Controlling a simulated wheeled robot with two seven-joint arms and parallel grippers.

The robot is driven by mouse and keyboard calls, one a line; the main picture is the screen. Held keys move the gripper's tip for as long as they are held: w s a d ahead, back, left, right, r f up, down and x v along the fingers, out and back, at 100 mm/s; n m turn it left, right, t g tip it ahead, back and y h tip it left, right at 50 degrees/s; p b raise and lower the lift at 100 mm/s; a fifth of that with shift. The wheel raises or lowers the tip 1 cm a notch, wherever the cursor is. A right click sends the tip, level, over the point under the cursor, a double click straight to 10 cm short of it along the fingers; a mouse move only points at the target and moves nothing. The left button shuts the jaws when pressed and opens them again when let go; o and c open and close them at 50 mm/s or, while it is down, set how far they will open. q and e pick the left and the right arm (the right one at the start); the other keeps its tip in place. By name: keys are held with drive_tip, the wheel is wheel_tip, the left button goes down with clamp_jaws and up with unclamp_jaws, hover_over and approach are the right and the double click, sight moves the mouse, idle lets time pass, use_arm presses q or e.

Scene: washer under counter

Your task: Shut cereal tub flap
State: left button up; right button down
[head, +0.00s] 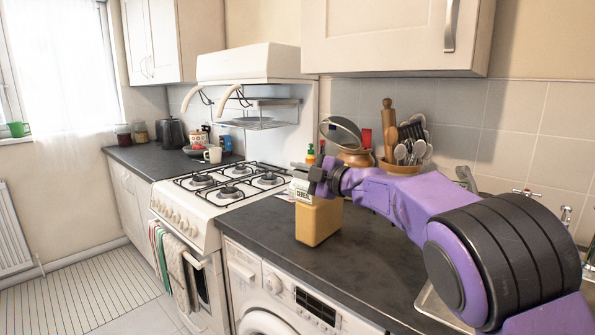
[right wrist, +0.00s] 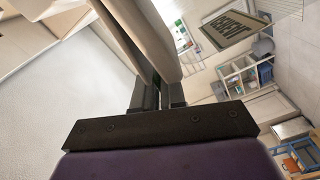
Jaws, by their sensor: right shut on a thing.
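The cereal tub (head: 318,222) is a yellow-tan box standing upright on the dark counter near its front edge. Its pale lid with dark lettering (head: 302,189) shows at the top, partly hidden by my gripper. My right gripper (head: 305,175) is at the top of the tub, its purple arm reaching in from the right. In the right wrist view its dark fingers (right wrist: 158,95) are close together against a pale beige panel (right wrist: 150,35), which looks like the tub's flap. The flap's exact angle is hard to tell. My left gripper is not in view.
A white gas cooker (head: 228,190) stands left of the tub, with a washing machine (head: 275,290) under the counter. Behind are a copper-coloured pot (head: 355,158) and a utensil bowl (head: 400,168). A wall cupboard (head: 385,35) hangs above. The counter in front of my arm is clear.

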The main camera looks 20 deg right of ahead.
drive_tip(key=shift+f, duration=0.3)
drive_tip(key=c, duration=1.3)
unclamp_jaws()
drive_tip(key=shift+w, duration=0.15)
drive_tip(key=b+v, duration=0.2)
drive_tip(key=v, duration=0.8)
drive_tip(key=shift+s+d+b, duration=0.2)
drive_tip(key=shift+s+b, duration=0.05)
drive_tip(key=shift+b, duration=0.05)
